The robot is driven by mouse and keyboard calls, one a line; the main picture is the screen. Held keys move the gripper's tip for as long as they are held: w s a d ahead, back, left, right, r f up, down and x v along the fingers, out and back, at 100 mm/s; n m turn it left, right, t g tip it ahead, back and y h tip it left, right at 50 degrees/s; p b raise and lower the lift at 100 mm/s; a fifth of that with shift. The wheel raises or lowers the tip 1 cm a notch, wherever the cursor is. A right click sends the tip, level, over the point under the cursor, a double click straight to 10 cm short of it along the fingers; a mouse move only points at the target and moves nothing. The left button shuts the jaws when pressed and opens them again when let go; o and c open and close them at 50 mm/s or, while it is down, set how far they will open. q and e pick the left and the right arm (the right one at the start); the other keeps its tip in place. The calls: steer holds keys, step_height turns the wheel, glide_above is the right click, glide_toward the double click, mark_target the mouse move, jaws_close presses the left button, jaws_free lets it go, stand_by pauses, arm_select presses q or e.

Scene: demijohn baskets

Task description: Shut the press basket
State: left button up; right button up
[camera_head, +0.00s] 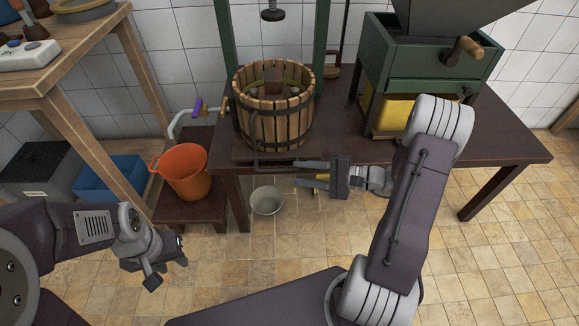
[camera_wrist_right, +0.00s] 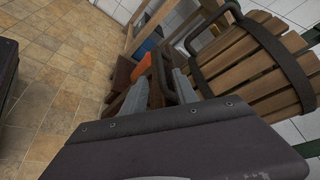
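The press basket (camera_head: 275,112) is a round tub of wooden slats with dark metal hoops, upright on the dark press table. In the right wrist view the basket (camera_wrist_right: 250,60) fills the upper right, with a dark bent metal handle (camera_wrist_right: 163,75) beside it. My right gripper (camera_head: 308,174) is open in front of the basket, below its base, with its fingers pointing left. In its wrist view the fingers (camera_wrist_right: 158,92) are spread near the handle; I cannot tell whether they touch it. My left gripper (camera_head: 166,268) is low at the left, away from the basket; its finger gap is unclear.
An orange bucket (camera_head: 182,171) stands on a low stool left of the press. A small metal pail (camera_head: 267,200) is on the floor below. A green crusher (camera_head: 430,75) stands right of the basket. A wooden bench (camera_head: 60,70) is at the left. The tiled floor in front is open.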

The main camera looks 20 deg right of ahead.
steer(key=shift+s+d, duration=0.15)
steer(key=shift+d, duration=0.1)
stand_by(0.3)
